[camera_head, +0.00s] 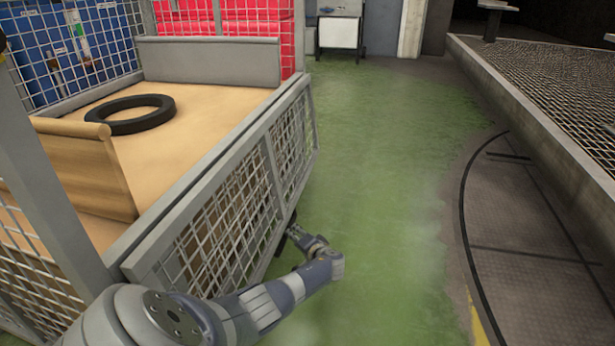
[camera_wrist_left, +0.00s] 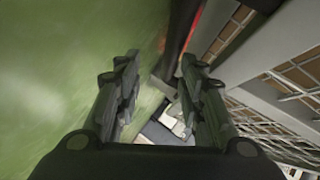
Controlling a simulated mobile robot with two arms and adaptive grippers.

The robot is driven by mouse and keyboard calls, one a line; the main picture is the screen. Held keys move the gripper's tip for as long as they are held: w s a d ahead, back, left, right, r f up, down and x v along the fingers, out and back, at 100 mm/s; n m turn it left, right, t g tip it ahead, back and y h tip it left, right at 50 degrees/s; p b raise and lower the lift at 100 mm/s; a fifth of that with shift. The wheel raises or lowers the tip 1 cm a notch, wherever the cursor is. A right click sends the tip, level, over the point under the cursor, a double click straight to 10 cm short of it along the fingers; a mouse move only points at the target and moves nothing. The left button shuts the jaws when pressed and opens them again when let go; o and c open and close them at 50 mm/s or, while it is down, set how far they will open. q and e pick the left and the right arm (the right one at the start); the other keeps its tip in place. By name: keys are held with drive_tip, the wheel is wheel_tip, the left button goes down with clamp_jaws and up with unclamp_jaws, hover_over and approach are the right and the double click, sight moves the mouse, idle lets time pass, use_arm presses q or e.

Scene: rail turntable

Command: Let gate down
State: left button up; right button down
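The gate (camera_head: 225,215) is a grey-framed wire mesh panel on the near side of the cart. Its top rail runs along the edge of the wooden shelf. My left arm reaches in from the bottom, and my left gripper (camera_head: 287,238) is low beside the gate's outer face, partly hidden by its wrist. In the left wrist view my left gripper (camera_wrist_left: 160,68) has its two fingers apart. A dark bar and a grey bracket show beyond and between them, with no clear contact. Grey frame and mesh of the gate (camera_wrist_left: 265,85) lie to the right. My right gripper is not in view.
A black ring (camera_head: 135,125) lies on the cart's wooden shelf (camera_head: 200,115). Red and blue boxes stand behind the cart. The green floor (camera_head: 385,170) to the right is clear up to a dark curved floor plate (camera_head: 520,230) and a raised grated platform (camera_head: 560,90).

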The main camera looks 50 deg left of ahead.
use_arm(q)
drive_tip(key=v, duration=1)
drive_tip(key=shift+s+d, duration=0.2)
drive_tip(key=shift+d, duration=0.05)
drive_tip(key=shift+w, duration=0.1)
